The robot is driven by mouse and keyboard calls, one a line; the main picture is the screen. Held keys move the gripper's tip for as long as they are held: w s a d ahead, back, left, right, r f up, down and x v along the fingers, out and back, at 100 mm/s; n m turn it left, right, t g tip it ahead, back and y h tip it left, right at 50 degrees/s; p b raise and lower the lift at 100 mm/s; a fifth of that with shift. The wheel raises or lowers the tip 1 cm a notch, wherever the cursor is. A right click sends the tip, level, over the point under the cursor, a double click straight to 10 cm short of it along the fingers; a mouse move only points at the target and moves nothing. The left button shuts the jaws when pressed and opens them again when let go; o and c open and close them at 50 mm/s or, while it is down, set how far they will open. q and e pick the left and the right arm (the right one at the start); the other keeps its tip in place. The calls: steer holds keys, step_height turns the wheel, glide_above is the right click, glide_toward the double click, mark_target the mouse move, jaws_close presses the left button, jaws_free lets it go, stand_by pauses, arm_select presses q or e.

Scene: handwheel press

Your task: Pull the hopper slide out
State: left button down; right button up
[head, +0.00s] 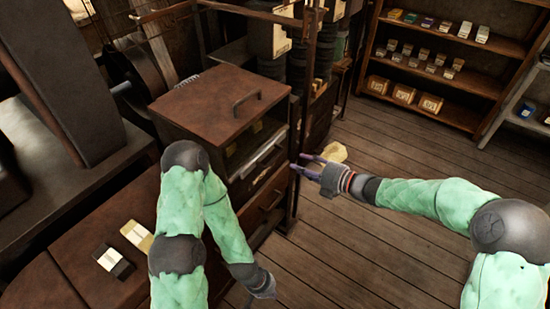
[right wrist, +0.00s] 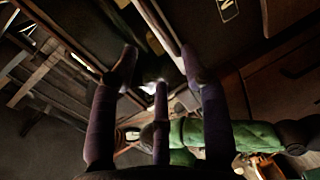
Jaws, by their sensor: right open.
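The hopper (head: 222,98) is a brown box with a handled lid and a dark glazed front. A pale metal bar (head: 258,156), which looks like the slide's front edge, runs low across that front. My right gripper (head: 300,164) is open, just right of the hopper's front corner. In the right wrist view its purple fingers (right wrist: 160,72) are spread, with a pale metal edge (right wrist: 162,28) beyond them; I cannot tell whether they touch it. My left gripper (head: 262,290) hangs low by the cabinet front, its fingers too small to read.
Below the hopper is a wooden cabinet with drawers (head: 262,205). A dark block (head: 113,262) and a yellowish block (head: 137,235) lie on the bench at left. A yellow object (head: 335,152) is on the floor behind my right gripper. Shelves (head: 445,65) stand at the back right; the plank floor in front is clear.

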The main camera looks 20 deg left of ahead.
mark_target(276, 157)
steer(key=b+x, duration=0.2)
steer(key=x, duration=0.9)
steer(key=shift+b, duration=0.4)
steer(key=shift+d, duration=0.1)
steer(key=shift+c, duration=0.3)
jaws_close()
